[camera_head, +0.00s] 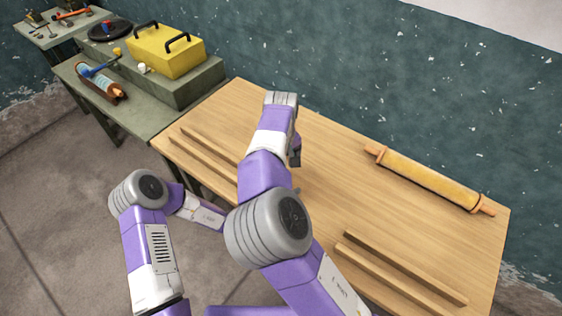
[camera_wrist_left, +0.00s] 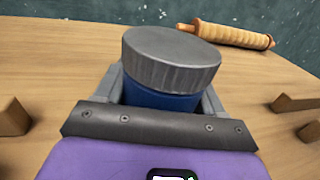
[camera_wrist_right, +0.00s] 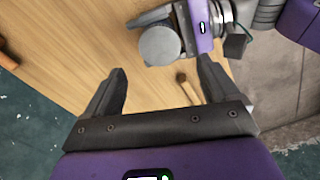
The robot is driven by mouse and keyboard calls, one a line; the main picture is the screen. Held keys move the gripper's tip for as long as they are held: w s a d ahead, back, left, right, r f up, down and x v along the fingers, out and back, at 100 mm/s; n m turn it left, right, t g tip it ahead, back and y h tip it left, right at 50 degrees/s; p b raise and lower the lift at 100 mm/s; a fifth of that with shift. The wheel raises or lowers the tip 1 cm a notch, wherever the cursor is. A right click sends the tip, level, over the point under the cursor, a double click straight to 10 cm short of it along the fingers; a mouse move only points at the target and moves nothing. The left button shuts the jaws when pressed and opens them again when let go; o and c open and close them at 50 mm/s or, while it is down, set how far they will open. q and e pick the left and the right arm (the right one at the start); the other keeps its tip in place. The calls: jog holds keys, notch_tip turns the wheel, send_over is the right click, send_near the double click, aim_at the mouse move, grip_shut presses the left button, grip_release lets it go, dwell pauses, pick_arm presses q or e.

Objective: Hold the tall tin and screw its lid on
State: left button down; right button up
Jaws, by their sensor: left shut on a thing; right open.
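The tall tin (camera_wrist_left: 160,98) is blue and upright on the table, with a ribbed grey lid (camera_wrist_left: 170,68) on its top. How tightly the lid sits, I cannot tell. My left gripper (camera_wrist_left: 163,100) is shut around the tin's blue body below the lid. In the right wrist view the lid (camera_wrist_right: 160,46) shows as a round grey disc beyond my fingertips. My right gripper (camera_wrist_right: 160,66) is open and empty, apart from the lid. In the head view my right gripper (camera_head: 295,155) shows only in part, and my right arm hides the tin and left gripper.
A rolling pin (camera_head: 430,180) lies at the back right of the wooden table (camera_head: 330,180). Pairs of wooden rails lie at left (camera_head: 205,150) and front right (camera_head: 400,275). A side bench holds a yellow toolbox (camera_head: 165,50). Clear tabletop lies between the rails and rolling pin.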

notch_tip(320, 180, down, 8)
jog(key=shift+r, duration=0.2)
dwell(0.3)
jog(key=c, duration=1)
jog(key=o, duration=1.1)
jog(key=shift+r, duration=2.3)
jog(key=shift+c, duration=0.3)
jog(key=shift+r, duration=1.75)
jog(key=shift+c, duration=0.2)
jog(key=shift+f, duration=0.1)
